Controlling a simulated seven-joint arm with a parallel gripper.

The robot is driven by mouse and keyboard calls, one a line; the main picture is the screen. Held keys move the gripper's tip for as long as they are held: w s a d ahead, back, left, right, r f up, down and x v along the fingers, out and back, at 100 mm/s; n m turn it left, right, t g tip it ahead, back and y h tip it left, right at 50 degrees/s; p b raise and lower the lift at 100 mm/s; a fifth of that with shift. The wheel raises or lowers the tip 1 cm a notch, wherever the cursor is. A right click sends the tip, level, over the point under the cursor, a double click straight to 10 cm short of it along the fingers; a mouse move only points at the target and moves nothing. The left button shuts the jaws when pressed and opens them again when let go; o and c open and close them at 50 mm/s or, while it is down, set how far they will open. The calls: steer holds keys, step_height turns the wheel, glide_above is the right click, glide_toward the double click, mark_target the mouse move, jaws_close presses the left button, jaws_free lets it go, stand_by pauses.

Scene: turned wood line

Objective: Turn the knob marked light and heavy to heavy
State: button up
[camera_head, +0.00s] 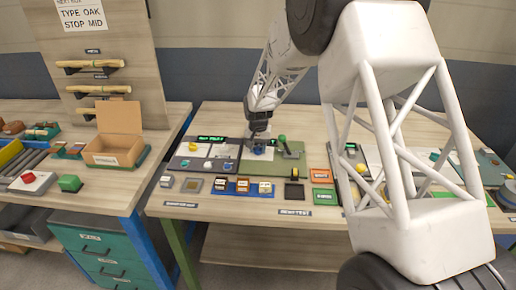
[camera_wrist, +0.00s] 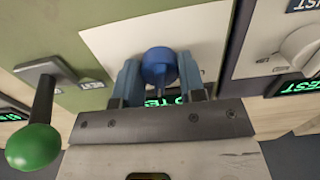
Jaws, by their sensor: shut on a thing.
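A blue round knob (camera_wrist: 158,64) stands on a white plate (camera_wrist: 110,40) of a green panel. My gripper (camera_wrist: 160,72) is shut on this knob, one finger on each side of it. In the head view the blue knob (camera_head: 259,150) shows just under my gripper (camera_head: 258,142). A thin pointer line shows on the knob's near side. Any light and heavy marks are hidden or too small to read, so I cannot tell where the knob points.
A lever with a green ball (camera_wrist: 33,147) stands close beside my gripper. A panel with a white knob (camera_wrist: 300,45) is on the other side. Several small blocks and an orange tile (camera_head: 319,175) lie along the bench front. A cardboard box (camera_head: 115,147) stands on the left bench.

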mark_target(258, 146)
steer(key=m, duration=0.6)
stand_by(0.5)
steer(key=o, duration=0.6)
steer(key=shift+o, duration=0.2)
steer(key=shift+r, duration=3.9)
